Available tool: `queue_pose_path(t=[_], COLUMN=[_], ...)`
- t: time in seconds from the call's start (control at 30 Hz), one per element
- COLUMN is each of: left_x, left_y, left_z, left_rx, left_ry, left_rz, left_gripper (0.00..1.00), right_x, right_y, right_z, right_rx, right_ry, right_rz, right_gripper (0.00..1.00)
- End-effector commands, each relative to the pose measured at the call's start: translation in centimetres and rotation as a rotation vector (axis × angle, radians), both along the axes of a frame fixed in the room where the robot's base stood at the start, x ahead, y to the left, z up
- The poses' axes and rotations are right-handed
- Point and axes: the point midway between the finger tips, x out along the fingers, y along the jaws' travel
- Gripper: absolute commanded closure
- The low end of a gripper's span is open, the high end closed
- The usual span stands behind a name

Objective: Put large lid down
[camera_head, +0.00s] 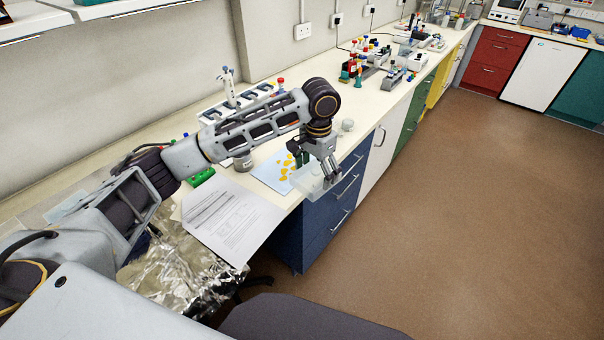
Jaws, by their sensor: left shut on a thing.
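My left arm reaches in from the left across the bench. My left gripper (328,178) points down by the bench's front edge, above the blue drawers. It is shut on the large lid (306,184), a pale, translucent piece that shows just left of the fingers. The fingers hide part of the lid. I cannot tell whether the lid touches the bench top or hangs just above it. My right gripper is not in view.
A blue sheet with yellow pieces (272,171) lies left of the lid. A printed paper (230,218) and crumpled foil (180,272) are nearer. A small pale cup (347,125) stands beyond the gripper. Racks of colored bottles (355,70) stand farther along.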

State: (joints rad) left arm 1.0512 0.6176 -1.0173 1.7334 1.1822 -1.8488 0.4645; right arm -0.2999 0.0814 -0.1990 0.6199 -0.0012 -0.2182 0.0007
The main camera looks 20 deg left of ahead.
Motion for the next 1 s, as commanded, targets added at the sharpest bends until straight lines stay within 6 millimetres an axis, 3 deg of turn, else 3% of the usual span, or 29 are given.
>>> queue_pose_path(t=[1.0], left_x=[-1.9], left_y=[0.9], left_z=[1.1], left_rx=[0.000], left_ry=[-0.001], left_rz=[-0.853], left_gripper=[0.35], right_x=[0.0], right_y=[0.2], right_z=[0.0], right_rx=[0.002], right_ry=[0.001], right_rz=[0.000], right_gripper=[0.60])
